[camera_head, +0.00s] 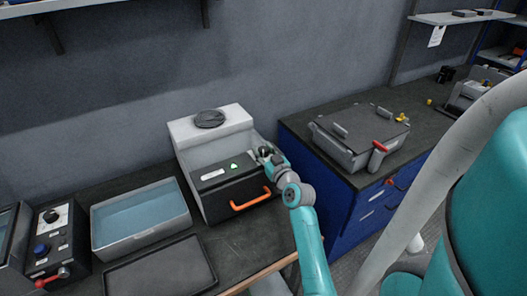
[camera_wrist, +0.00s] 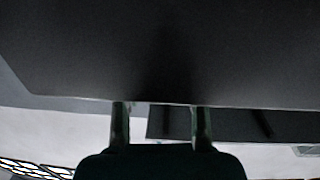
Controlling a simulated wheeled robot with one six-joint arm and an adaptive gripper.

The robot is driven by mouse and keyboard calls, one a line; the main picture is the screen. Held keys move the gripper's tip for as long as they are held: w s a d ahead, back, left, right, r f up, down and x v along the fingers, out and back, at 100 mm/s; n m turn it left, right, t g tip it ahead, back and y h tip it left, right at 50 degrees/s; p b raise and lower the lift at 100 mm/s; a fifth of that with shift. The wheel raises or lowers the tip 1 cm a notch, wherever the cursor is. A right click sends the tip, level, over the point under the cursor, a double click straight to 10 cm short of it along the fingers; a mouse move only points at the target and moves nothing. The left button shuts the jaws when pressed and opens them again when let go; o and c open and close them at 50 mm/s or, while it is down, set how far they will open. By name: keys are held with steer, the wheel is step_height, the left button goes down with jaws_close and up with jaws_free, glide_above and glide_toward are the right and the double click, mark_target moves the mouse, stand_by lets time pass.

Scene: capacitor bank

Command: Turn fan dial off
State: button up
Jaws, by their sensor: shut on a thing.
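The white unit (camera_head: 213,127) with a round dark fan grille (camera_head: 210,118) on top stands against the wall. Its black sloped front has a white label, a green light (camera_head: 234,166) and an orange handle (camera_head: 251,200). My gripper (camera_head: 264,153) is at the right end of this front panel, shut on the fan dial there. The dial is mostly hidden by the gripper, and its pointer setting cannot be read. In the wrist view, my gripper's two fingers (camera_wrist: 160,108) reach up to a dark surface; the dial does not show clearly.
A tank of bluish liquid (camera_head: 141,216), a dark tray (camera_head: 162,270) and a control box (camera_head: 53,240) with knobs and a red lever are to the left. A blue cabinet (camera_head: 338,205) bearing a grey box (camera_head: 359,134) with a red-handled clamp stands to the right.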

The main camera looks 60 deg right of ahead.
mark_target(264, 149)
steer(key=shift+d+f+n+y, duration=0.1)
steer(key=shift+n+y, duration=0.2)
steer(key=shift+y, duration=0.1)
steer(key=shift+s+n+t+y, duration=0.1)
steer(key=shift+n+t+y, duration=0.85)
steer(key=shift+y, duration=0.45)
steer(key=shift+n+t+y, duration=0.45)
steer(key=shift+n+y, duration=0.5)
steer(key=shift+y, duration=0.55)
steer(key=o, duration=1.1)
steer(key=shift+o, duration=0.2)
step_height(264, 149, up, 10)
steer(key=shift+r, duration=0.1)
